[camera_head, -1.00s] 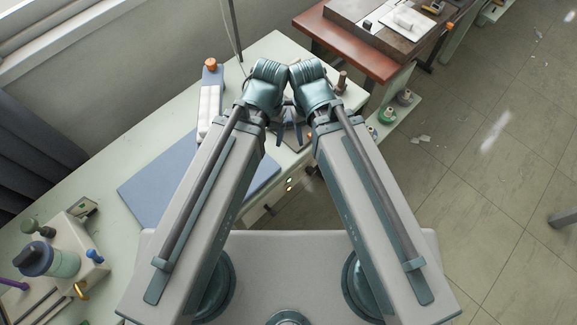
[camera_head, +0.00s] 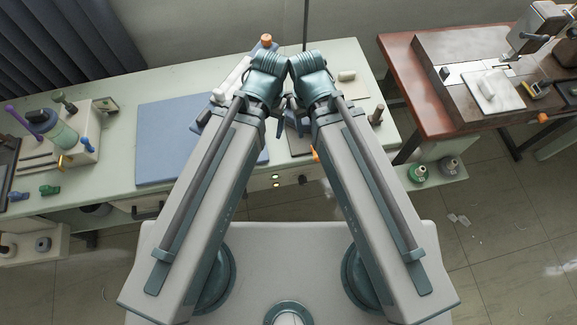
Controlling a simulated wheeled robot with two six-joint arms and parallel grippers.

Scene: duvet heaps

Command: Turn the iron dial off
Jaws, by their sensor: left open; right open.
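I cannot make out an iron or its dial for certain. A pale elongated object (camera_head: 232,78) with a dark base lies at the back of the pale green table (camera_head: 340,58), partly behind my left arm. An orange knob (camera_head: 266,40) stands at its far end. My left gripper (camera_head: 280,118) and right gripper (camera_head: 299,120) hang close together over the table's front part, with small fingers pointing down. Both are open, and I see nothing held. My folded arms hide much of the table between and behind them.
A flat blue mat (camera_head: 170,145) lies left of my arms. At right, a red-brown table (camera_head: 400,60) carries a sewing machine (camera_head: 535,30). Open floor (camera_head: 500,200) lies at the right.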

